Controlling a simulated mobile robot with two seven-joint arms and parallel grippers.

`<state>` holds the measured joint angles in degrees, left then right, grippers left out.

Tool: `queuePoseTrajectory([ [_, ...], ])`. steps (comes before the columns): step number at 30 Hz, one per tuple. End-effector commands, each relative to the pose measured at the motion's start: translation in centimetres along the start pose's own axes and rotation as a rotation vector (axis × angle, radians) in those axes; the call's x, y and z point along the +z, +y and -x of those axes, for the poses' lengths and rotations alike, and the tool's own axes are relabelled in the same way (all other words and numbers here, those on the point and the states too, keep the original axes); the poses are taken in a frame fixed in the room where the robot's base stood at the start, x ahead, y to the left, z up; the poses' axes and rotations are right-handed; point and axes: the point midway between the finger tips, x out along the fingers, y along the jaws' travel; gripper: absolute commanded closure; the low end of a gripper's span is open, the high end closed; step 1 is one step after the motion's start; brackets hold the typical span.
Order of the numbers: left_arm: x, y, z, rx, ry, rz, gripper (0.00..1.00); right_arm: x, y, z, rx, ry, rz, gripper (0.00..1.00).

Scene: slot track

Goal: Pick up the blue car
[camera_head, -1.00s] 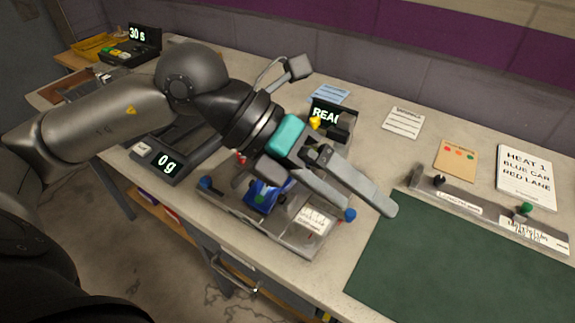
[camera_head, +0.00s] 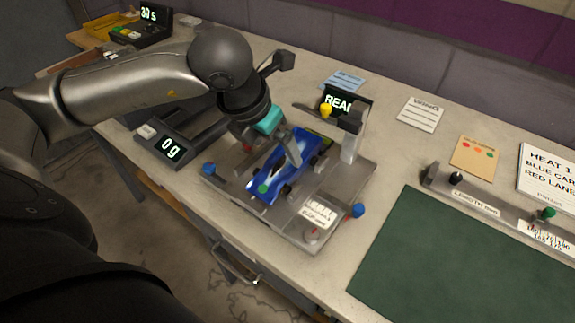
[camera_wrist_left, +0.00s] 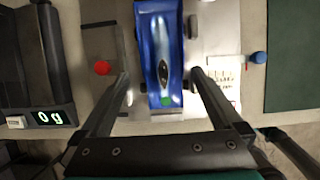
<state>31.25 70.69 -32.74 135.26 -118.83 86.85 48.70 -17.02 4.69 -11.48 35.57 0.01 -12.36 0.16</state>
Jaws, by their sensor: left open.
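The blue car (camera_head: 270,178) sits on a grey metal stand with a clear plate (camera_head: 235,196) on the bench. My left gripper (camera_head: 277,150) is over the car, pointing down. In the left wrist view, its two open fingers (camera_wrist_left: 163,76) lie one on each side of the car (camera_wrist_left: 155,35), with gaps between. One finger hides part of the car's middle in the head view. I cannot tell whether the fingertips are down to the car's body level. My right gripper is in neither view.
A scale reading 0 g (camera_head: 172,149) stands left of the stand. A display (camera_head: 340,101) and an upright post (camera_head: 350,140) are close behind and right of the car. A green mat (camera_head: 460,260) and a metal rail (camera_head: 490,212) lie to the right.

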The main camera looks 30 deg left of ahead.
Motion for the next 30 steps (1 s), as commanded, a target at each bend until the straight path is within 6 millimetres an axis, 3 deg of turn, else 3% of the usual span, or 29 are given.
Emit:
queuePoseTrajectory([
  [7, 0.1, -0.2, -1.8, -0.003, 0.001, 0.000, 0.00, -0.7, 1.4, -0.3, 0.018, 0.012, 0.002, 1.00],
  [15, 0.5, -0.4, -5.7, -0.001, 0.002, 0.000, 0.00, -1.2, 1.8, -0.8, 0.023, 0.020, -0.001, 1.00],
  [24, 0.6, -0.4, -6.2, -0.002, 0.000, -0.002, 0.00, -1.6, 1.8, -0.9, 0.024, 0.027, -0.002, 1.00],
  [30, 0.5, -0.4, -6.2, -0.001, 0.000, -0.002, 0.20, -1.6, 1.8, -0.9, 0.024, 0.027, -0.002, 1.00],
])
